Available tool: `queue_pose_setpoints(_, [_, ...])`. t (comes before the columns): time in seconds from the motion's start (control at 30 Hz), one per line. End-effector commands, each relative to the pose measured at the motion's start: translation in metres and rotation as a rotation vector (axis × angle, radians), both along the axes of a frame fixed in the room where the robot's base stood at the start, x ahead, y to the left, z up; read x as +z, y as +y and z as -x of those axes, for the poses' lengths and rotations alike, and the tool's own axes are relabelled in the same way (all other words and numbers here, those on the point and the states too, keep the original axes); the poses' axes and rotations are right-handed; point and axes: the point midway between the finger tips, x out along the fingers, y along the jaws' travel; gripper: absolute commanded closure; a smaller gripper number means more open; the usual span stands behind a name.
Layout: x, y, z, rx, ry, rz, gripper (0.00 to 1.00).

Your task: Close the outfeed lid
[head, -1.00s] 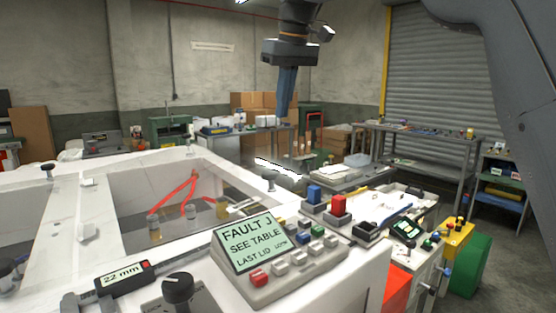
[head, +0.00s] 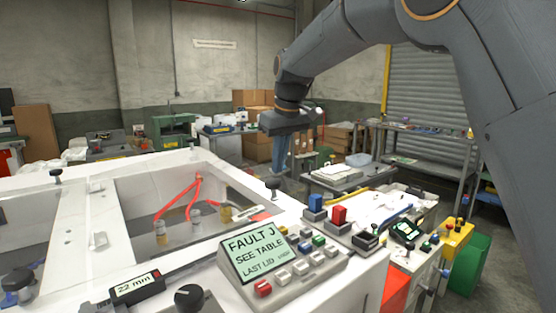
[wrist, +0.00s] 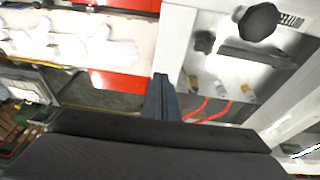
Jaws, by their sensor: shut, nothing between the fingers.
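My gripper (head: 279,168) hangs with its blue fingers pointing down, shut and empty, behind the white machine's far right corner. In the wrist view the closed fingers (wrist: 160,82) show beside the white wall of the machine's bay. The white machine (head: 85,225) has window-like openings in its top. One opening shows a bay (head: 180,220) with red tubing and several small vials; it also shows in the wrist view. A black knob (head: 273,185) stands at the bay's right corner. I cannot tell which part is the outfeed lid. No contact between fingers and machine is visible.
A control panel (head: 252,257) reads "FAULT J, SEE TABLE, LAST LID". A gauge (head: 136,287) reads 22 mm. Red and blue blocks (head: 339,214) and a cluttered white surface (head: 375,208) lie to the right. A grey bench (head: 430,150) stands behind.

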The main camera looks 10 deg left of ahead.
Motion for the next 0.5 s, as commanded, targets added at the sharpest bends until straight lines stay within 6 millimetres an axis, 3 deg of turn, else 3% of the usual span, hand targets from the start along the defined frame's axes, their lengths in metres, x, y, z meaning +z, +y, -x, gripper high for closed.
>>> queue_pose_setpoints(0.37, [-0.003,-0.001,0.000,-0.001,0.001,0.001,1.00])
queue_pose_setpoints(0.5, [-0.017,-0.002,-0.002,-0.001,0.001,0.001,1.00])
